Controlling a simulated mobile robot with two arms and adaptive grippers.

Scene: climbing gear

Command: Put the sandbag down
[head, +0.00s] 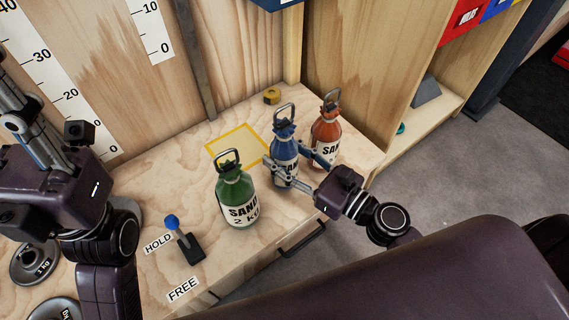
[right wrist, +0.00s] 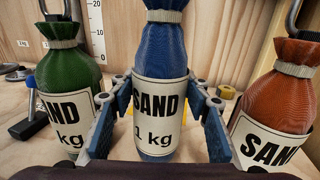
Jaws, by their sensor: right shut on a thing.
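The blue sandbag (head: 284,148), labelled 1 kg, is upright between the blue-padded fingers of my right gripper (head: 285,157). In the right wrist view the fingers close on both sides of the blue sandbag (right wrist: 156,110). I cannot tell whether its base touches the bench. A yellow square outline (head: 222,144) is on the bench just left of and behind it. The green sandbag (head: 236,193), 2 kg, stands to its left, and the orange-red sandbag (head: 326,137) stands close on its right. My left arm is at the left; its gripper fingers do not show.
A lever (head: 183,240) with a blue knob stands between HOLD and FREE labels on the wooden bench (head: 160,185). Disc weights (head: 35,262) lie at the far left. A yellow tape roll (head: 271,96) lies at the back. The bench's front edge has a dark handle (head: 302,238).

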